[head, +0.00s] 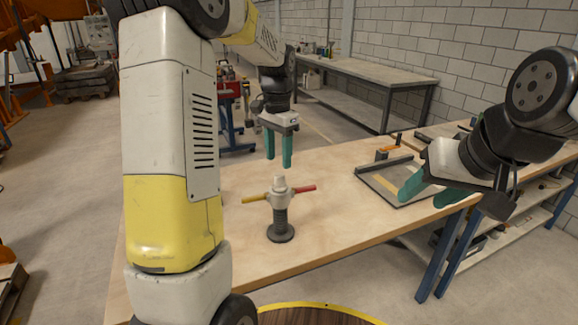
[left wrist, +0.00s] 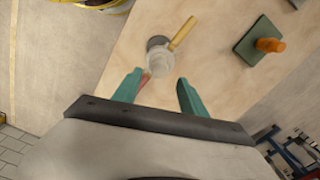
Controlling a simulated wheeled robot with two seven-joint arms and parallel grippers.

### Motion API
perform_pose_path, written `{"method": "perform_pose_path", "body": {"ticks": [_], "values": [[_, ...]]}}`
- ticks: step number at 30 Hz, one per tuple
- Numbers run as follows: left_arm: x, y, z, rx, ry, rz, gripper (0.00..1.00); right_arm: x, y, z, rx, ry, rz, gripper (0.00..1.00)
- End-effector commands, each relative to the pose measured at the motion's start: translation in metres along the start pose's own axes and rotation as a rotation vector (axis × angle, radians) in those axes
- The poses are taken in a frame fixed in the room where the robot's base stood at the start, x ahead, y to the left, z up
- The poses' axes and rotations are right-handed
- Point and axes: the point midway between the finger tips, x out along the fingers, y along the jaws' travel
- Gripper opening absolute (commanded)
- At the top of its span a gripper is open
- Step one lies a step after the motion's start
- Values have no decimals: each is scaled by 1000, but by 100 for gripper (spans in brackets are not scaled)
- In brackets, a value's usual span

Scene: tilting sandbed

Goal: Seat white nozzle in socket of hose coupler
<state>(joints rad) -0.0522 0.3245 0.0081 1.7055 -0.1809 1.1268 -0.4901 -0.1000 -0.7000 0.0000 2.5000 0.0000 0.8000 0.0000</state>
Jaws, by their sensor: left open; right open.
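The hose coupler (head: 281,213) stands upright on a round black foot on the wooden table. A yellow lever (head: 255,198) points left from it and a red lever (head: 304,189) points right. The white nozzle (head: 279,183) is upright on the coupler's top; I cannot tell how deep it sits in the socket. My left gripper (head: 279,164) is open, pointing down just above the nozzle and apart from it. In the left wrist view the pale coupler top (left wrist: 158,65) shows between and beyond the open fingers. My right gripper (head: 420,202) is open and empty near the table's right front edge.
In the left wrist view a green plate (left wrist: 252,47) carries an orange piece (left wrist: 270,45). The table around the coupler is clear.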

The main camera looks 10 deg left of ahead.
Motion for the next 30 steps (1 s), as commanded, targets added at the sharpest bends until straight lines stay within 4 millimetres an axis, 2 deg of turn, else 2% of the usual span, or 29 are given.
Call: {"method": "perform_pose_path", "body": {"ticks": [3,6,11,14,17,23,27,30], "values": [[-25,0,-1,0,3,-1,50,0,0,0,0,0,0,50],[-39,0,-1,1,3,-1,50,0,0,0,0,0,0,50],[-52,1,1,-2,5,-1,50,0,0,0,0,0,0,50],[-63,9,10,-26,32,-8,50,0,0,0,0,0,0,50],[-80,25,31,-82,91,-22,50,0,0,0,0,0,0,50],[-104,75,90,-250,268,-39,50,0,0,0,0,0,0,50],[-104,110,130,-371,394,-33,50,0,0,0,0,0,0,50],[-98,132,153,-446,473,-22,50,0,0,0,0,0,0,50]]}}
